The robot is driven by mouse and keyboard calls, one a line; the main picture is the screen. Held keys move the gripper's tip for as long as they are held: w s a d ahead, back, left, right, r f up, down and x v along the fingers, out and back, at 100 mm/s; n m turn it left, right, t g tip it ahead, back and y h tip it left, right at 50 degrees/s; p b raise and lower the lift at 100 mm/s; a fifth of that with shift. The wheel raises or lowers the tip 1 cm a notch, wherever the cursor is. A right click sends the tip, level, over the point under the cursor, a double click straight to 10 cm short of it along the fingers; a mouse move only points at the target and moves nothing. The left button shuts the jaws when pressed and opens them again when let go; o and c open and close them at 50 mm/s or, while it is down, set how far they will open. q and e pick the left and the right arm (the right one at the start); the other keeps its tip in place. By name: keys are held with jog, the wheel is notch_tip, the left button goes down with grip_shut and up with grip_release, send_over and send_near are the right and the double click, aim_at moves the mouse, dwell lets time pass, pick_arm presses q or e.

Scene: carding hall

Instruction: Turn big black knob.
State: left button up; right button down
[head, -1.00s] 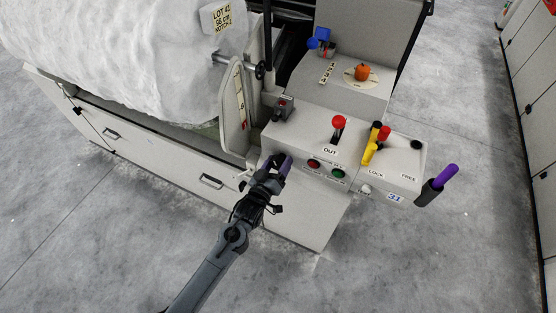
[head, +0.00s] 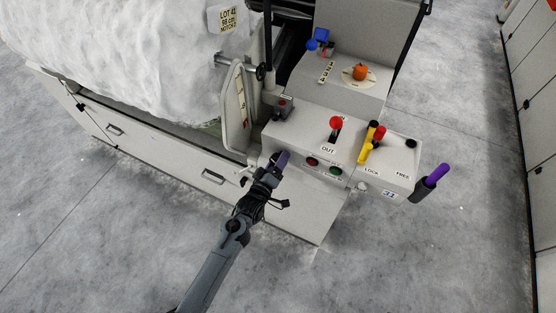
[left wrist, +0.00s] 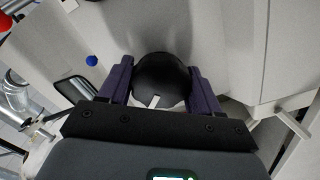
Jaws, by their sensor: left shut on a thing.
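The big black knob (left wrist: 160,78) shows in the left wrist view as a round dark knob with a white pointer mark, on the pale front panel of the machine. My left gripper (left wrist: 160,90) is shut on it, with one purple finger on each side. In the head view my left gripper (head: 279,163) is at the front face of the control box, and it hides the knob there. The white mark points down and a little left in the left wrist view.
On the control box are a red-topped lever (head: 336,124) by the OUT label, red (head: 312,161) and green (head: 336,170) buttons, and a yellow handle (head: 367,149). A fibre roll (head: 120,60) fills the upper left.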

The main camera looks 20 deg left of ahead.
pick_arm(q)
jog(key=o, duration=1)
jog(key=shift+o, duration=0.2)
jog(key=shift+s, duration=0.5)
jog(key=s+p, duration=0.2)
jog(key=s, duration=0.7)
jog(key=shift+s+a, duration=0.4)
jog(key=shift+a, duration=0.05)
